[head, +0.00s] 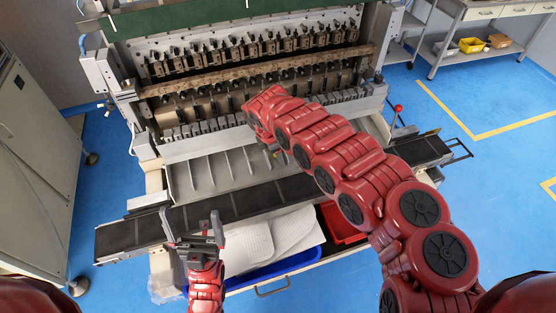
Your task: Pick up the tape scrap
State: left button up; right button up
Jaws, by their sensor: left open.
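I cannot make out a tape scrap for sure anywhere in the head view. My left gripper (191,224) is open and empty, fingers pointing away from me. It shows in front of the dark conveyor belt (255,200) and left of the white sheets (290,236). My right arm reaches across the machine from the right. Its far end is over the machine's front, and the arm hides my right gripper and part of the machine there.
The coil winder (215,128) fills the back, with rows of metal heads. Below the belt are a blue tray (262,272), a red bin (341,228) and crumpled clear plastic (165,284). A grey cabinet (36,165) stands at left.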

jog(key=shift+r, duration=0.1)
grip_shut()
dwell(0.3)
jog(key=shift+a+r, duration=0.1)
jog(key=shift+r, duration=0.1)
